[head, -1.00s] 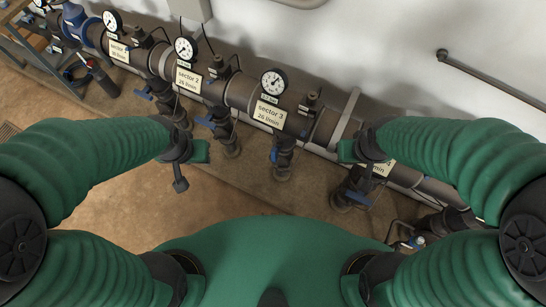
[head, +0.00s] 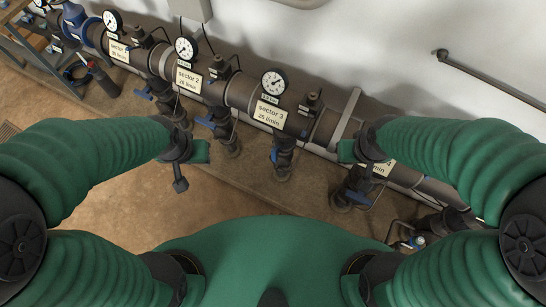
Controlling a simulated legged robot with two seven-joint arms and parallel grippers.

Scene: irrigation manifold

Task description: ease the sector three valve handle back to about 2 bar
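The sector 3 valve (head: 284,148) is a dark valve below the pipe, near the middle of the head view. Its blue handle (head: 275,156) points down at its left side. The sector 3 gauge (head: 274,82) is a round white dial above the sector 3 label (head: 269,114); its reading is too small to tell. My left gripper (head: 181,178) is left of the valve, apart from the handle. My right gripper (head: 366,148) is right of the valve, also apart from it. Neither gripper's fingers show clearly, and nothing is seen held.
The sector 2 valve (head: 222,130) and its gauge (head: 186,49) stand to the left. Another valve with a blue handle (head: 358,197) is at the right, with its label partly behind my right arm.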

